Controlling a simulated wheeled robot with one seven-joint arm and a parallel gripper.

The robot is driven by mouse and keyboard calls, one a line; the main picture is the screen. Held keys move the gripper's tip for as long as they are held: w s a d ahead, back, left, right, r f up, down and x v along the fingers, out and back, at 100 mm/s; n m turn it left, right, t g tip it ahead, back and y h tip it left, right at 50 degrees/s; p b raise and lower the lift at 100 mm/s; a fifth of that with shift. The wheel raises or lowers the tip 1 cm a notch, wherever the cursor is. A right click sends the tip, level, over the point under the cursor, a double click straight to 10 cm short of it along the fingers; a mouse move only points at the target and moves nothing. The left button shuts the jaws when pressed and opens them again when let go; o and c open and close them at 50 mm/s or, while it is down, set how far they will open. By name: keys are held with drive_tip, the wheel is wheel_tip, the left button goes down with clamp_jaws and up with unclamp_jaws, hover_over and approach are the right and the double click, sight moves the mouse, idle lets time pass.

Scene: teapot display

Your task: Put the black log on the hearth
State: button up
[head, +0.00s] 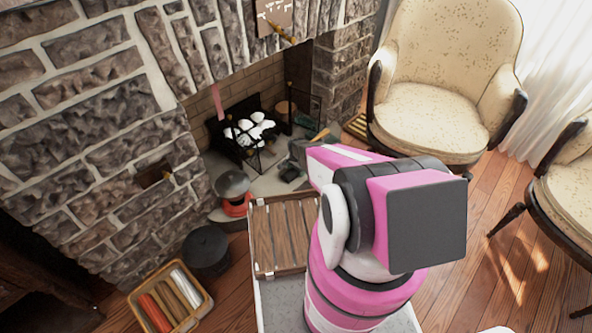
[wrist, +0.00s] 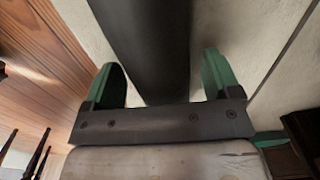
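In the wrist view, a thick dark bar, which looks like the black log (wrist: 150,35), runs from the top edge down between the two green fingers of my gripper (wrist: 162,62). The fingers are wide apart, with a pale gap on each side of the bar, so my gripper looks open and not clamped. In the head view, the pale hearth (head: 268,184) lies in front of the fireplace. My pink arm reaches toward it and hides part of it. Dark shapes lie beside the arm there, and I cannot tell log from gripper among them.
A grate (head: 238,148) with white lumps stands in the fireplace. A slatted wooden tray (head: 257,262) is beside my arm. A crate (head: 205,292) of coloured logs and a black pot (head: 206,252) are at lower left. A cream armchair (head: 425,108) stands at right.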

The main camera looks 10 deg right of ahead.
wheel_tip(320, 180, up, 12)
drive_tip(key=s+r+n, duration=0.5)
drive_tip(key=s+r, duration=0.5)
drive_tip(key=r, duration=0.5)
drive_tip(key=s+r+n, duration=0.5)
drive_tip(key=s+r, duration=0.6)
drive_tip(key=r, duration=0.4)
drive_tip(key=shift+s+r+n, duration=0.15)
drive_tip(key=shift+n, duration=0.25)
